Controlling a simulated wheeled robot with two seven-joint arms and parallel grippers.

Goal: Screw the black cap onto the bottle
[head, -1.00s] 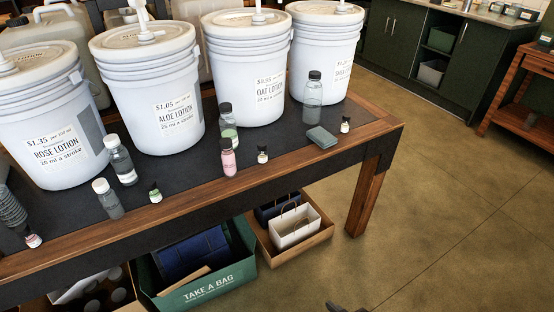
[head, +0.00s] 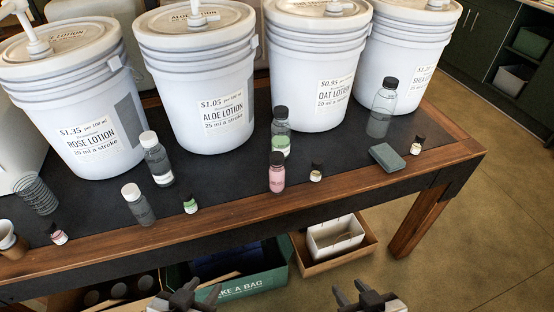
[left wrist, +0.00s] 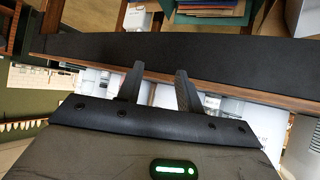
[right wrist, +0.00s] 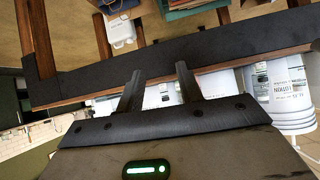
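I see no loose black cap, and I cannot tell which bottle is the task's. My left gripper (head: 190,294) is open and empty, below the front edge of the table; its fingers show apart in the left wrist view (left wrist: 157,80). My right gripper (head: 357,294) is also open and empty, further right; its fingers are apart (right wrist: 160,78).
White lotion buckets (head: 90,140) with pumps line the back of the table (head: 250,205). White-capped bottles (head: 138,205) stand at the left, near a coiled spring-like stack (head: 37,194). A grey-green block (head: 387,157) lies at the right. A green crate (head: 262,283) and wooden tray (head: 365,255) sit below.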

